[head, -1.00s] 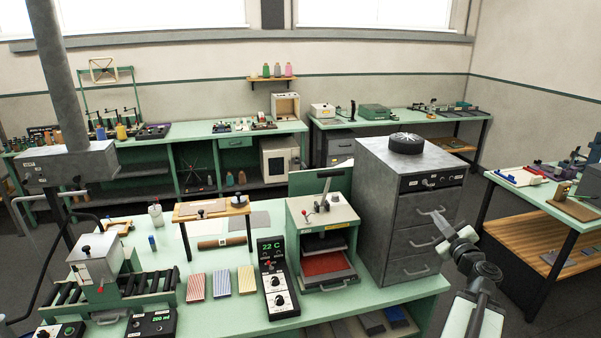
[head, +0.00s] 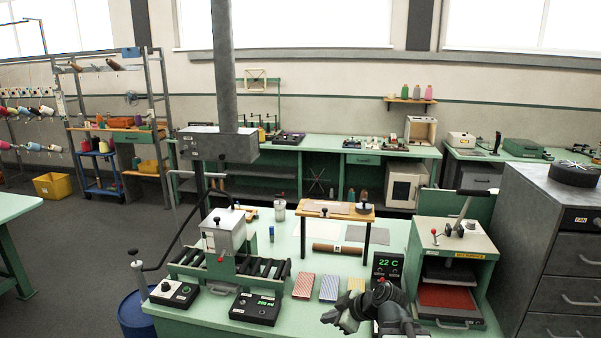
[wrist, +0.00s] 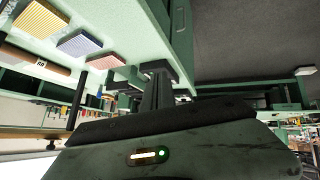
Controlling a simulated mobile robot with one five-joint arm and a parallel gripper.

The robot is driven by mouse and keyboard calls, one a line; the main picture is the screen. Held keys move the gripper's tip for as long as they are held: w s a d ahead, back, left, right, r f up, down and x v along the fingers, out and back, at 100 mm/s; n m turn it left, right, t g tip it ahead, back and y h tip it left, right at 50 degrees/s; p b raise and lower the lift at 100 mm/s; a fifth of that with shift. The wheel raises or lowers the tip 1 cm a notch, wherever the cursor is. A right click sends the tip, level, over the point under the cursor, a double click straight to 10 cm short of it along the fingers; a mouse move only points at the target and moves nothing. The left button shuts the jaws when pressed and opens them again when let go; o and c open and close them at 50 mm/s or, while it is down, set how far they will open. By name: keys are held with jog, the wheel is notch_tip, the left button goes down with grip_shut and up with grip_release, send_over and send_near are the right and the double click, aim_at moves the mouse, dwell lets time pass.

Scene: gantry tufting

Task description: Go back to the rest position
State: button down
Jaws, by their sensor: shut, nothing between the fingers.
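My gripper (head: 338,318) shows at the bottom centre of the head view, at the end of my folded dark arm. It is shut and nothing is held in it. It is in front of the green workbench (head: 395,242) and hides part of the bench's front and the lower part of the temperature controller (head: 387,264), which reads 22 C. In the wrist view the gripper's dark shape (wrist: 158,85) is in the middle, beside the green bench edge (wrist: 130,82), and the picture is tilted.
Striped blocks (head: 303,286) lie on the bench left of my arm. A press with a red plate (head: 446,297) stands right of it, then a grey drawer cabinet (head: 550,255). A blue barrel (head: 137,315) stands at the bench's left end. Open floor (head: 75,270) lies farther left.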

jog(key=s+a+f+m+g+h, duration=0.1)
jog(key=s+f+m+g+h, duration=0.1)
jog(key=s+f, duration=0.25)
jog(key=s+d+f+m+g+h, duration=0.3)
jog(key=s+d+m, duration=0.3)
jog(key=d+m, duration=0.3)
jog(key=m+h, duration=0.1)
jog(key=m, duration=0.1)
jog(key=shift+s+m+g+h, duration=0.15)
jog(key=shift+m+g+h, duration=0.15)
jog(key=shift+g, duration=0.1)
jog(key=shift+d, duration=0.15)
